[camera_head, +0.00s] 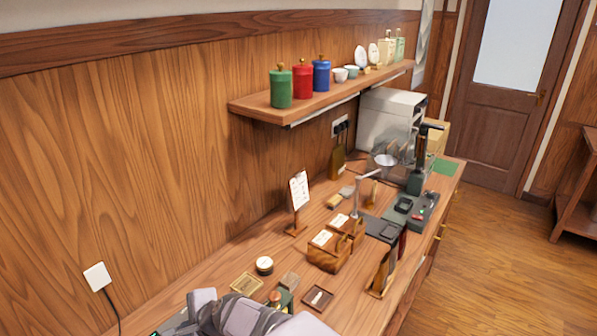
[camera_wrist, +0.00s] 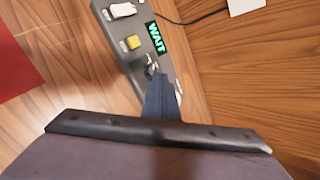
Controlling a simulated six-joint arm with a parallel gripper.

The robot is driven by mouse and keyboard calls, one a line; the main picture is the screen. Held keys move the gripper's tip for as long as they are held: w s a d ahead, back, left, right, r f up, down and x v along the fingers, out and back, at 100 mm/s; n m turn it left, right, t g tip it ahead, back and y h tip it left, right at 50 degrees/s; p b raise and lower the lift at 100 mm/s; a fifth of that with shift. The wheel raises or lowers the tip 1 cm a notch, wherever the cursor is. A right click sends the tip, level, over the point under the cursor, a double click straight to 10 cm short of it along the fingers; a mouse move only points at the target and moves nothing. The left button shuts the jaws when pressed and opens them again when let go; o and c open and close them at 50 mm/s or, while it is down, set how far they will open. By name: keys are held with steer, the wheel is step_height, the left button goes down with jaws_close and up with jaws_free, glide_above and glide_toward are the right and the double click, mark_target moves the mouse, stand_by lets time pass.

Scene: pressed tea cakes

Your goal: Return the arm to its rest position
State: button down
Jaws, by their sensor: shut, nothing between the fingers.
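My arm (camera_head: 245,315) is folded low at the bottom edge of the head view, over the near end of the wooden counter (camera_head: 190,287). Its grey links hide part of the counter there. In the wrist view my gripper (camera_wrist: 160,88) is shut and empty, its dark fingers together. It points toward a grey control box (camera_wrist: 112,52) with a lit green "WAIT" display, a yellow button and a white switch. The fingertips overlap the box's lower part in the picture; I cannot tell whether they touch it.
Near my arm are a round tin (camera_head: 264,265), a dark square tray (camera_head: 317,298) and a brass-coloured tray (camera_head: 246,284). Wooden boxes (camera_head: 328,252) and a card stand (camera_head: 298,203) are farther along. A shelf (camera_head: 290,112) with canisters hangs above. A red item (camera_wrist: 15,68) lies left.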

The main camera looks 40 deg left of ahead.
steer(key=w+d+n+t+h, duration=0.2)
steer(key=w+d, duration=1.4)
steer(key=d, duration=0.1)
steer(key=w+d+n+h, duration=0.1)
steer(key=w+d, duration=0.2)
steer(key=d, duration=0.5)
steer(key=w+d+h, duration=0.1)
steer(key=w+d, duration=0.1)
steer(key=d, duration=0.7)
steer(key=s+d+n+h, duration=0.1)
steer(key=s+d, duration=0.2)
steer(key=d, duration=0.6)
steer(key=s+d+f+n+h, duration=0.1)
steer(key=s+d, duration=0.3)
steer(key=d, duration=0.6)
steer(key=s+d+n+g+h, duration=0.1)
steer(key=s+d+h, duration=0.1)
steer(key=d, duration=0.8)
steer(key=shift+s+d+f+h, duration=0.2)
steer(key=shift+s+h, duration=0.1)
steer(key=shift+s, duration=0.5)
